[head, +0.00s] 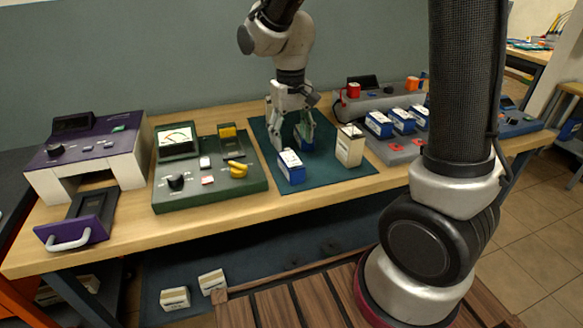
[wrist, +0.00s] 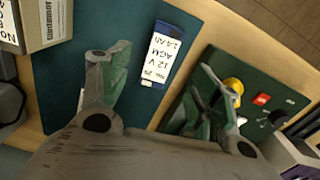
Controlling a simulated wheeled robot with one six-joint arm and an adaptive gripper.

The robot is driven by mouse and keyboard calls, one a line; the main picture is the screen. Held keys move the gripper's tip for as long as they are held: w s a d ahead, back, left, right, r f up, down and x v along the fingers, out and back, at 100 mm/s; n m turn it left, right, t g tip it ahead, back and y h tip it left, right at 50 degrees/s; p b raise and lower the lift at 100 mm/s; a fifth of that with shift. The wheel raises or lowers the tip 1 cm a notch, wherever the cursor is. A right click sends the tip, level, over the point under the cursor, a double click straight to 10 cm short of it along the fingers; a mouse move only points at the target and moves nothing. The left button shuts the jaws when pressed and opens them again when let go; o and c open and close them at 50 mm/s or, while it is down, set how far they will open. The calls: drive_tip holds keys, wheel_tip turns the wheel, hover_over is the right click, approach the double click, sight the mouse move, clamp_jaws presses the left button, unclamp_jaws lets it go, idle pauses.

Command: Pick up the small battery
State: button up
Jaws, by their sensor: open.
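A small blue-and-white battery (head: 290,167) stands on the dark teal mat near the table's front edge. In the wrist view this battery (wrist: 157,62) shows a label reading 12 V AGM, ahead of the open fingers and nearer the left one. My gripper (head: 290,137) is over the mat, just behind this battery in the head view, fingers pointing down and apart. In the wrist view my gripper (wrist: 160,90) has nothing visibly held. Another blue item (head: 303,140) is partly hidden behind the fingers; I cannot tell its size.
A beige box (head: 350,147) stands on the mat to the right. A green tester (head: 210,180) is to the left, with a purple-and-white machine (head: 85,160) beyond it. Several blue-and-white batteries (head: 403,120) sit on a grey unit at right. The mat's front strip is clear.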

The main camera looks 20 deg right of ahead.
sight(291, 158)
wheel_tip(291, 158, down, 8)
drive_tip(key=shift+w+r, duration=0.1)
drive_tip(key=shift+w, duration=0.05)
idle(0.3)
clamp_jaws()
